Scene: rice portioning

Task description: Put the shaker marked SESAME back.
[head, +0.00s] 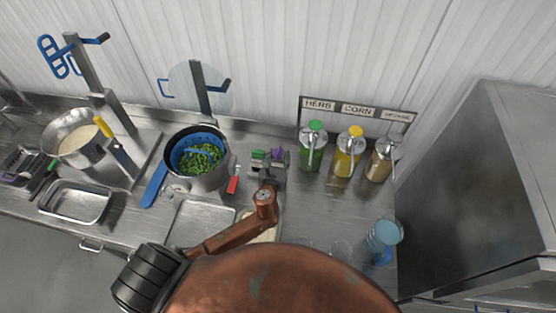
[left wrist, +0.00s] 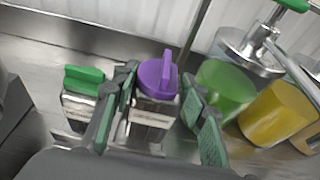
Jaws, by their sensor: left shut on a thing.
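My left gripper (head: 267,178) is at the back of the counter, just right of the round pot. In the left wrist view its fingers (left wrist: 158,118) are shut on a small metal shaker with a purple lid (left wrist: 157,78). This shaker has a pale label, too blurred to read. Its purple lid also shows in the head view (head: 278,155). A similar shaker with a green lid (left wrist: 84,80) stands just left of the fingers, outside them. Whether the held shaker's base touches the counter is hidden. My right gripper is not in view.
Green, yellow and tan pump bottles (head: 378,167) stand to the right under a label sign (head: 358,110). A pot of green food (head: 223,180) is left of the gripper. A blue jug (head: 383,236) stands at right front. Metal trays (head: 196,222) lie nearer the front edge.

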